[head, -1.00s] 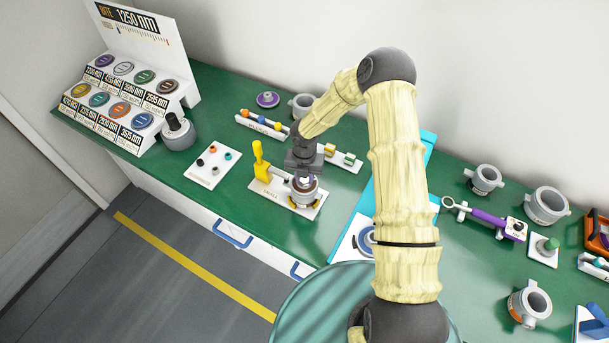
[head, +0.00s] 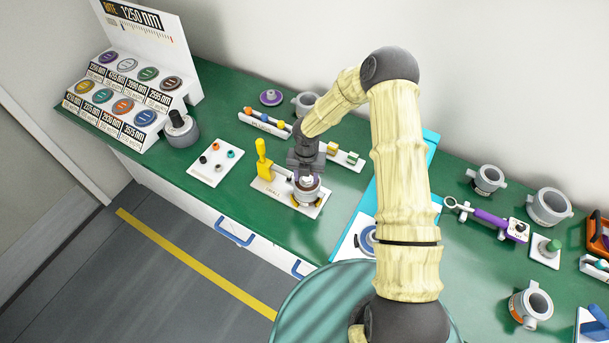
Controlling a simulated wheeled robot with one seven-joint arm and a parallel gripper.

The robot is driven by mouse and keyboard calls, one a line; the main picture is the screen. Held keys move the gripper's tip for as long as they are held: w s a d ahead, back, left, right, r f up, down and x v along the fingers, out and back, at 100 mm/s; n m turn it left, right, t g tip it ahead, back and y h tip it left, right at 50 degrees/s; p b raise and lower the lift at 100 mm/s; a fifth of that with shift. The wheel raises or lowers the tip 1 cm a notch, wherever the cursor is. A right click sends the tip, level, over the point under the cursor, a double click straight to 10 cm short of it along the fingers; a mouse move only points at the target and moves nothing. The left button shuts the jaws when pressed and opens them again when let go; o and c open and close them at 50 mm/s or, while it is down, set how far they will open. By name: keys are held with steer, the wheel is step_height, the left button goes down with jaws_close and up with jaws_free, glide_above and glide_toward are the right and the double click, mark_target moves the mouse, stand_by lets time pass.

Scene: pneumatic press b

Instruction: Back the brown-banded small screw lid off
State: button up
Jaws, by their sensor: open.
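A small round grey vessel (head: 306,195) sits in the white fixture plate (head: 272,190) with the yellow upright handle. A lid with a brownish rim seems to be on top of it, but my gripper hides most of it. My gripper (head: 307,180) points down right over the top of this vessel, with its jaws open. I cannot tell whether the fingers touch the lid.
A white tray with small coloured pieces (head: 215,162) lies to the left. A grey pot with a black knob (head: 181,130) and a stepped rack of coloured lids (head: 128,98) stand further left. A purple-handled wrench (head: 490,217) and several grey vessels lie to the right.

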steer(key=shift+s+d+f, duration=0.15)
steer(key=shift+d, duration=0.25)
steer(key=shift+a, duration=0.1)
steer(key=shift+r, duration=0.25)
step_height(320, 180, up, 17)
steer(key=b, duration=0.3)
steer(key=shift+a+r, duration=0.1)
stand_by(0.4)
